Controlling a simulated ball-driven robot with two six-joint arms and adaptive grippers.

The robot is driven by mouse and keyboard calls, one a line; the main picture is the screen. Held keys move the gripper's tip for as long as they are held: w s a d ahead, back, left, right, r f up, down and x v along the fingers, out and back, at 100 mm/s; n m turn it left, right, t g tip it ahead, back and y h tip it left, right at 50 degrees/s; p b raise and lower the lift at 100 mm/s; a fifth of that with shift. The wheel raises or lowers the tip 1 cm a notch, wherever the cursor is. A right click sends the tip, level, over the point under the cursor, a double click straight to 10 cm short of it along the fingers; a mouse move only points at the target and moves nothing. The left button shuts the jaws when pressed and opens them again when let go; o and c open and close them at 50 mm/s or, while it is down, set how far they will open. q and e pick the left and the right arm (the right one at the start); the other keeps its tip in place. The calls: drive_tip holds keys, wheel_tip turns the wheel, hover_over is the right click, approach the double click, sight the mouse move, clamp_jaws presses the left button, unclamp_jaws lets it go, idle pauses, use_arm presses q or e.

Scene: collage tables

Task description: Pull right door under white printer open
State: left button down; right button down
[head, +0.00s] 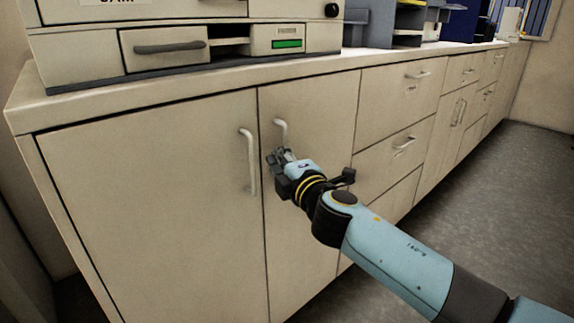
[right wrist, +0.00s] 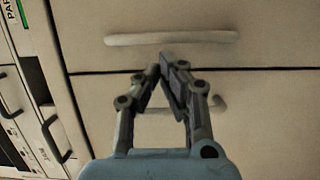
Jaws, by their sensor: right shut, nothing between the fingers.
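The white printer (head: 185,12) stands on the counter at the upper left of the head view. Under it are two flat cabinet doors, both flush and closed. The right door (head: 325,105) has a pale bar handle (head: 281,128), its lower part hidden behind my gripper. My right gripper (head: 274,157) is shut and empty, in front of the doors by this handle. In the right wrist view, its fingertips (right wrist: 166,62) meet just beside the right door's handle (right wrist: 172,38), overlapping the seam between doors. I cannot tell whether they touch it. My left gripper is out of view.
The left door (head: 150,190) has its own bar handle (head: 249,160), partly behind my fingers in the right wrist view (right wrist: 180,105). Drawers (head: 400,90) and more cabinets run on to the right. Open floor (head: 480,190) lies in front of them.

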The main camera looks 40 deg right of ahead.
sight(269, 147)
drive_tip(key=shift+x, duration=1.55)
